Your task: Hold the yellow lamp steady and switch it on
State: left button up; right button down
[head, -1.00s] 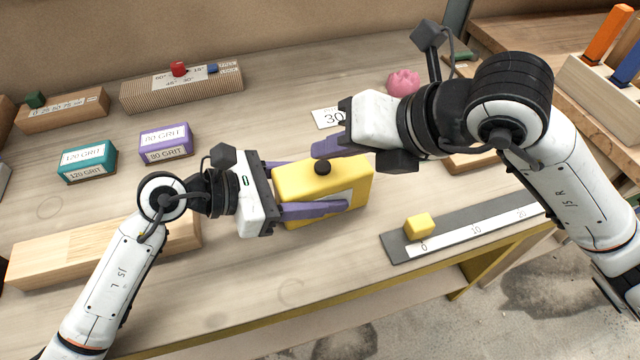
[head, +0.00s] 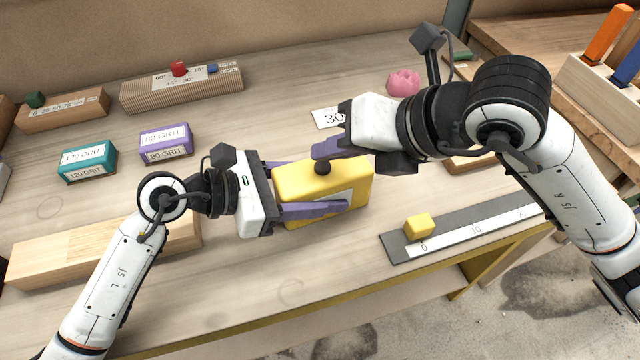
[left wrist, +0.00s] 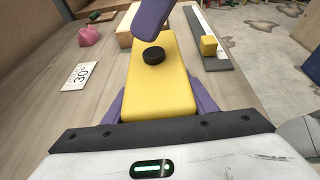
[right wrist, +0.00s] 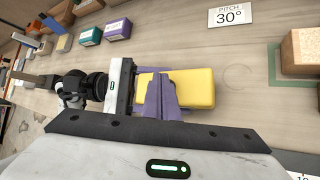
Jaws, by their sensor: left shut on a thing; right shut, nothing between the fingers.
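The yellow lamp (head: 350,181) is a yellow block with a round black knob (head: 323,168) on its top. It stands on the workbench in the head view. My left gripper (head: 318,190) is shut on the lamp, with its purple fingers along two opposite sides. The lamp (left wrist: 160,90) and knob (left wrist: 154,55) also show in the left wrist view. My right gripper (head: 322,150) is shut and empty, its fingertips just above and behind the knob. In the right wrist view its fingers (right wrist: 160,95) hide the knob; I cannot tell whether they touch it.
A grey ruler strip (head: 470,228) with a small yellow block (head: 419,226) lies to the right. A pitch card (head: 328,118) lies behind the lamp. Purple (head: 166,142) and teal (head: 87,161) grit blocks stand left. A wooden block (head: 60,256) lies near the left arm.

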jog(key=shift+f, duration=0.3)
jog(key=shift+f, duration=0.2)
dwell(0.4)
jog(key=shift+r, duration=0.65)
notch_tip(320, 180, up, 6)
dwell(0.6)
pick_arm(q)
jog(key=o, duration=2.1)
